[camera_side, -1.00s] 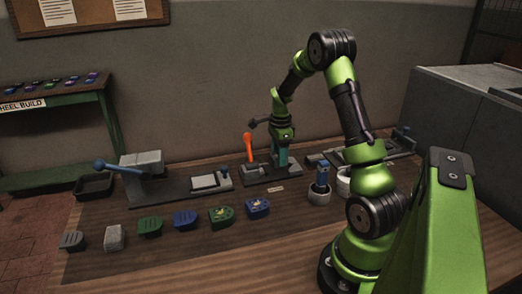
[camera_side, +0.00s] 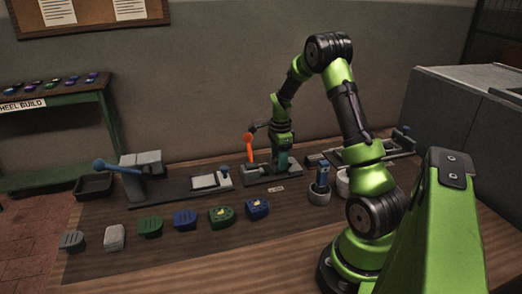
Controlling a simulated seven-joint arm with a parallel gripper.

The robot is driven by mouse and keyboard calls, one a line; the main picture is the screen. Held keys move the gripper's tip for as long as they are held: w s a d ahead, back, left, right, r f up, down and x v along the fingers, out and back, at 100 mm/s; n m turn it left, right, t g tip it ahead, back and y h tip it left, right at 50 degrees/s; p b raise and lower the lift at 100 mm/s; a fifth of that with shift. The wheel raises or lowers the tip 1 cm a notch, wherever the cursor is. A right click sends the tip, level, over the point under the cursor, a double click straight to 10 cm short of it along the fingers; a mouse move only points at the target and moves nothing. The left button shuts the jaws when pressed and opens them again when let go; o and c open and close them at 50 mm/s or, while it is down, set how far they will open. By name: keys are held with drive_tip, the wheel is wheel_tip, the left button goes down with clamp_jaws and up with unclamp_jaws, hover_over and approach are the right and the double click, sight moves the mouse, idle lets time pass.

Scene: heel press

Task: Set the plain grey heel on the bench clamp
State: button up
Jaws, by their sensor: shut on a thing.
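A plain light grey heel (camera_side: 114,237) lies at the left front of the bench, second from the left in a row of heels. My gripper (camera_side: 282,160) is far from it, low over a middle fixture (camera_side: 268,179) with an upright orange lever (camera_side: 249,149). A teal part shows right under my gripper. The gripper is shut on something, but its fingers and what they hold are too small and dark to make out. A dark arm with a knob sticks out left of the gripper. Which fixture is the bench clamp, I cannot tell for certain.
A blue-handled fixture (camera_side: 148,184) with a grey block and a pale plate stands left. Dark grey, green and blue heels fill the front row. A cup (camera_side: 319,195) with a blue-topped tool stands right of the middle fixture.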

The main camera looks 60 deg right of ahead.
drive_tip(key=shift+f, duration=0.55)
drive_tip(key=o, duration=1.4)
wheel_tip(320, 180, up, 17)
drive_tip(key=shift+f, duration=0.1)
